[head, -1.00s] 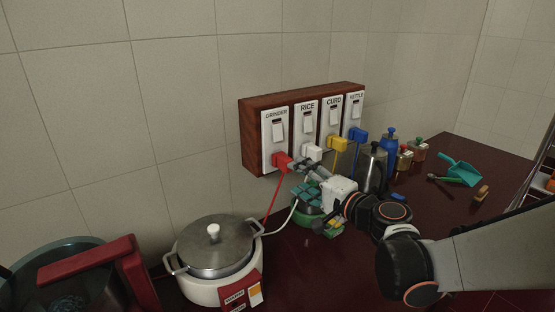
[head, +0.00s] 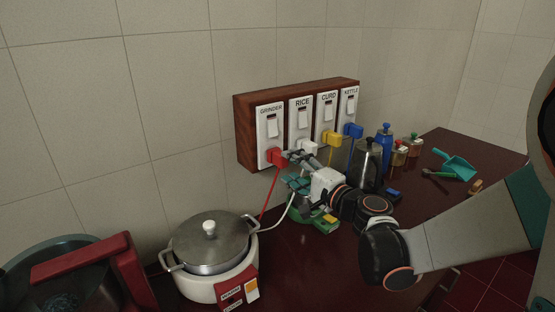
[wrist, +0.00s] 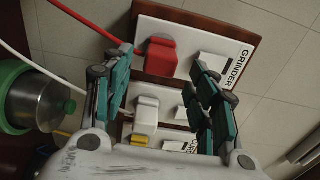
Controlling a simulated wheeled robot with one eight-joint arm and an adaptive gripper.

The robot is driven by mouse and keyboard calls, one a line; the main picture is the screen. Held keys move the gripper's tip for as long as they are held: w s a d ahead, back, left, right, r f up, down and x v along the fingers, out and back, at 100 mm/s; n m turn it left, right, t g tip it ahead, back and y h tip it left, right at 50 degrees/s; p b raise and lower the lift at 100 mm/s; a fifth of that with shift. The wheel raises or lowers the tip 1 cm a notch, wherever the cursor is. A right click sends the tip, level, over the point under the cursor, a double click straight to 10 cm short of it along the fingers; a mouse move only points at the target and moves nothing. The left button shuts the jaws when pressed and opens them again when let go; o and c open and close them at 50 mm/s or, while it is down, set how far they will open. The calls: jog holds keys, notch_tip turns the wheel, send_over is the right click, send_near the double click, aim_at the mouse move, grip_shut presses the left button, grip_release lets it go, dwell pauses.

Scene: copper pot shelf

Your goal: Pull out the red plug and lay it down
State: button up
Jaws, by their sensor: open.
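The red plug (head: 275,156) sits in the socket under the GRINDER switch, at the left end of the wall panel (head: 244,120). Its red cord (head: 269,193) hangs down toward the counter. My gripper (head: 289,162) is open, just right of the red plug in the head view. In the wrist view, the red plug (wrist: 161,56) appears between and just beyond the open fingertips (wrist: 162,64). No grip on it shows. The white plug (head: 308,147) in the RICE socket is close beside my fingers.
A yellow plug (head: 331,138) and a blue plug (head: 353,131) fill the other sockets. A lidded pot cooker (head: 210,245) stands below left. A steel kettle (head: 367,160) and bottles stand to the right. Some bare dark counter (head: 295,262) lies in front.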

aim_at(285, 162)
jog(key=shift+x, duration=3.3)
jog(key=shift+b, duration=0.3)
grip_shut()
jog(key=shift+s, duration=0.1)
jog(key=shift+v, duration=2.95)
jog(key=shift+f, duration=0.15)
